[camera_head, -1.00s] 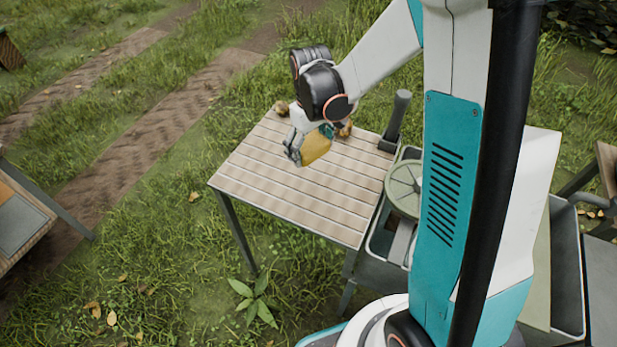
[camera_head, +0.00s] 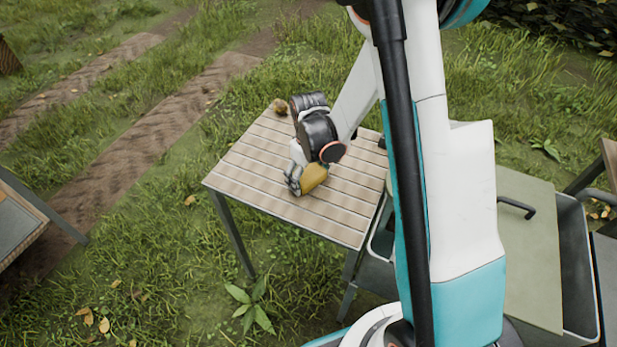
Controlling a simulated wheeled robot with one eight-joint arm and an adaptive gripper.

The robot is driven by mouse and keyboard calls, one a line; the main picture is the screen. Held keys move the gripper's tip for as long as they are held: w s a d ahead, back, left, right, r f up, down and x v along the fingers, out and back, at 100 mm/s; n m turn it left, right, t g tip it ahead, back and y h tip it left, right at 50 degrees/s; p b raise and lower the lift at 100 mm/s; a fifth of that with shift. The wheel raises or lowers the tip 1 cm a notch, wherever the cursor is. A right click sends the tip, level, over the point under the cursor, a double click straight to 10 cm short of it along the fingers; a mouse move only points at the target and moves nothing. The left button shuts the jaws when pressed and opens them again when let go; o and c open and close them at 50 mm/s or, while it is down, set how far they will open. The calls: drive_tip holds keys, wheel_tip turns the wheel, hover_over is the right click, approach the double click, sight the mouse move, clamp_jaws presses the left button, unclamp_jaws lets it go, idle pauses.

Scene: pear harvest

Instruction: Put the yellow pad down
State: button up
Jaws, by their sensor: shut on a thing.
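The yellow pad (camera_head: 314,177) is in my gripper (camera_head: 294,182), over the middle of the slatted wooden table. My gripper is shut on the pad's left side. The pad is close to the slats; I cannot tell whether it touches them. My wrist and forearm are above it and hide part of its upper edge.
The slatted table (camera_head: 240,177) has clear slats to the left and front of the pad. A small brown object (camera_head: 281,106) sits at its far corner. A grey bin with a pale green lid (camera_head: 527,260) stands at the right, partly behind my arm.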

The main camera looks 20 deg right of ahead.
drive_tip(key=shift+f, duration=0.1)
drive_tip(key=o, duration=1.1)
wheel_tip(320, 180, up, 12)
drive_tip(key=p, duration=0.4)
wheel_tip(320, 180, up, 14)
drive_tip(key=m+t, duration=0.2)
drive_tip(key=t, duration=0.1)
hover_over(308, 173)
drive_tip(key=s, duration=0.8)
drive_tip(key=shift+s+r+m+t, duration=0.45)
drive_tip(key=shift+s+r+t, duration=0.4)
drive_tip(key=shift+s, duration=0.85)
drive_tip(key=shift+s+r+m+t, duration=0.5)
drive_tip(key=shift+s+r, duration=0.5)
drive_tip(key=shift+s, duration=0.75)
drive_tip(key=shift+s+r+m+t, duration=0.35)
drive_tip(key=shift+s+r+t, duration=0.5)
drive_tip(key=shift+s, duration=0.85)
